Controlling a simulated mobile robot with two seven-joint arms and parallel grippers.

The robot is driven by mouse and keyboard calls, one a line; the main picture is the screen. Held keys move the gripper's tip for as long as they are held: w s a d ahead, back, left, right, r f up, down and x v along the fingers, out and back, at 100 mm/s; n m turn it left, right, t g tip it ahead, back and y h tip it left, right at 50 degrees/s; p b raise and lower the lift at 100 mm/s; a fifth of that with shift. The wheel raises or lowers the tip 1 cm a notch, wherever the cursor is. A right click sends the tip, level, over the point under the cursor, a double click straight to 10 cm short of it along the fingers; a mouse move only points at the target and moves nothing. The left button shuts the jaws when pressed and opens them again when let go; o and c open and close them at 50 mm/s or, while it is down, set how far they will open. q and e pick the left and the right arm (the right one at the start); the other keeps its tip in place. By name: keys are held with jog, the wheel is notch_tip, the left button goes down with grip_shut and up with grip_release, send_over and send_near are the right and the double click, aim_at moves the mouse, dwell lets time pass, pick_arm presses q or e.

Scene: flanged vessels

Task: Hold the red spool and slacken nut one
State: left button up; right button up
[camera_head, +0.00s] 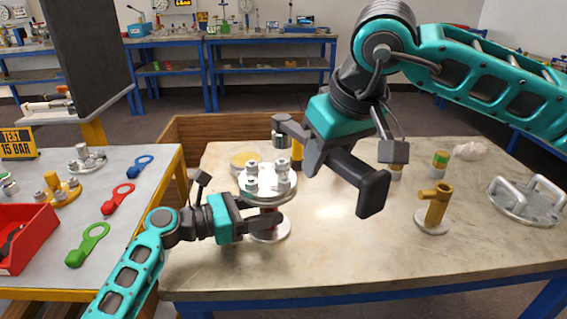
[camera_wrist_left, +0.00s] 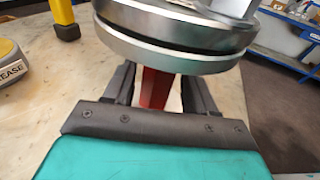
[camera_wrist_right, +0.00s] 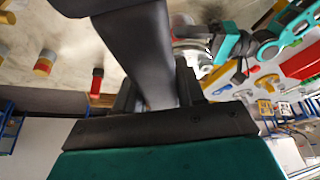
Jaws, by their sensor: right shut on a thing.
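The red spool stands on the table, its silver top flange (camera_head: 266,184) carrying several silver nuts and studs. Its red neck (camera_wrist_left: 155,88) shows in the left wrist view. My left gripper (camera_head: 265,222) is open, its fingers on either side of the neck under the top flange, with small gaps visible. My right gripper (camera_head: 335,160) is shut on a dark grey tool (camera_head: 372,192) with a silver socket (camera_head: 280,133), held in the air right of and above the spool. The socket is off the nuts, just behind the flange in the picture. Nut numbers cannot be read.
A brass fitting (camera_head: 434,208) and a silver plate with two handles (camera_head: 525,202) stand on the right. A yellow-lidded tin (camera_head: 243,160) is behind the spool. The left table holds coloured ring tools (camera_head: 88,244) and a red bin (camera_head: 25,238). The front table area is clear.

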pick_arm(q)
jog(key=shift+o, duration=0.9)
pick_arm(e)
jog(key=shift+r, duration=0.1)
